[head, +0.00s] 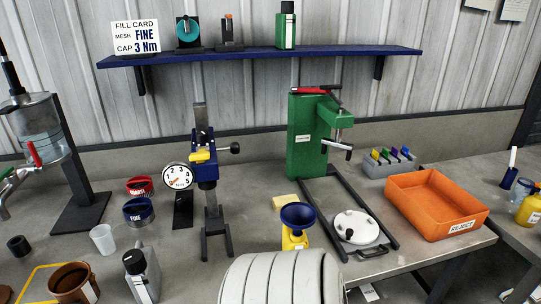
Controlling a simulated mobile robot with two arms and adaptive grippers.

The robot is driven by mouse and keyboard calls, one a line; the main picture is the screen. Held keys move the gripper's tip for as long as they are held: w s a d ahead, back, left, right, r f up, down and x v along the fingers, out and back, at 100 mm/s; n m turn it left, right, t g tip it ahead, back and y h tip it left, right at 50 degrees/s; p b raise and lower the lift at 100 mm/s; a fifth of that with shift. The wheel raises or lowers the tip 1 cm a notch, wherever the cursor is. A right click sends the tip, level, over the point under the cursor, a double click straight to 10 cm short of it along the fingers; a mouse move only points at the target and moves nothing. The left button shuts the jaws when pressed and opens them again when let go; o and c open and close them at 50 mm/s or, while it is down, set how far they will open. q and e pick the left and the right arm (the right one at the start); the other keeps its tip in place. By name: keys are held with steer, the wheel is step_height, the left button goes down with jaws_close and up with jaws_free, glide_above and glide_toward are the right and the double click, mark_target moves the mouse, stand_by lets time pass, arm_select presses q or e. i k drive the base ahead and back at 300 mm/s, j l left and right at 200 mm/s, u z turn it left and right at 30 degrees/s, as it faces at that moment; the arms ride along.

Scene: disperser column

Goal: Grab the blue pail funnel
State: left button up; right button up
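A dark blue funnel (298,214) with a wide open mouth sits upright on top of a yellow container (294,238), near the middle of the bench. Its lower spout is hidden. The lower part of the yellow container is cut off from view by a pale ribbed shape in front. Neither of my grippers shows in the head view.
To the funnel's right, a lidded white pan (354,228) sits in a dark frame under a green press (306,140). A blue stand (207,175) with a dial rises to its left. An orange reject bin (440,202) stands farther right.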

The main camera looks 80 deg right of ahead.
mark_target(299, 216)
steer(key=j+z, duration=0.15)
steer(key=z, duration=2.6)
